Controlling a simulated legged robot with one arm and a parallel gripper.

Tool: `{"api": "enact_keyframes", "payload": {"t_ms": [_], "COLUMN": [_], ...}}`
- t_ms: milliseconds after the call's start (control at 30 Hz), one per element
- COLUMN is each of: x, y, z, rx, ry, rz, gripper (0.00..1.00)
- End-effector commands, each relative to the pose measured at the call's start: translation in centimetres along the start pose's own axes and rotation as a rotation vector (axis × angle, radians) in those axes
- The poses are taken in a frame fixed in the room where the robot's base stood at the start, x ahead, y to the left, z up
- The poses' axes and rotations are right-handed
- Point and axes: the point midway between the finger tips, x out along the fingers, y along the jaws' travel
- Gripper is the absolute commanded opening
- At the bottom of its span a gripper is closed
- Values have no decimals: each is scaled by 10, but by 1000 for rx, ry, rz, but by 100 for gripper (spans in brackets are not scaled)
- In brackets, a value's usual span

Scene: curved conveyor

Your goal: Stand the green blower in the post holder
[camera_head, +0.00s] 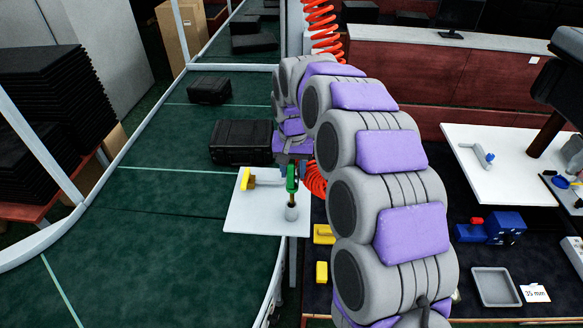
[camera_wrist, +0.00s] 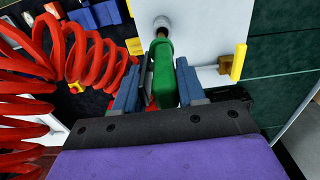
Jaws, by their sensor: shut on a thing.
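The green blower (camera_head: 291,183) is upright, with its narrow lower end at the mouth of the grey cylindrical post holder (camera_head: 292,213). I cannot tell how deep that end sits inside. The holder stands near the front right of a small white table (camera_head: 247,222). My gripper (camera_wrist: 157,66) is shut on the blower, with its blue fingers on either side of the green body (camera_wrist: 163,82). The wrist view shows the holder's round top (camera_wrist: 162,23) just beyond the blower. In the head view my arm hides part of the gripper.
A yellow tool (camera_head: 247,179) is on the white table, left of the holder. Black cases (camera_head: 241,142) lie on the green conveyor behind. Red coiled hose (camera_wrist: 75,60) hangs beside my gripper. A grey tray (camera_head: 495,287) and blue vise (camera_head: 492,229) are at right.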

Motion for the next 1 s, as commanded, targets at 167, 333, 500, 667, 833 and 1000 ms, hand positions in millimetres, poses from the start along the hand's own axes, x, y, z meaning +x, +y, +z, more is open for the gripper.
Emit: {"api": "enact_keyframes", "payload": {"t_ms": [167,333,500,667,833,1000], "x": [0,0,0,0,3,7], "y": [-1,-2,-3,-3,-3,-3], "z": [0,0,0,0,0,0], "rx": [0,0,0,0,0,0], "ry": [0,0,0,0,0,0], "rz": [0,0,-1,0,0,0], "gripper": [22,22,22,22,22,22]}}
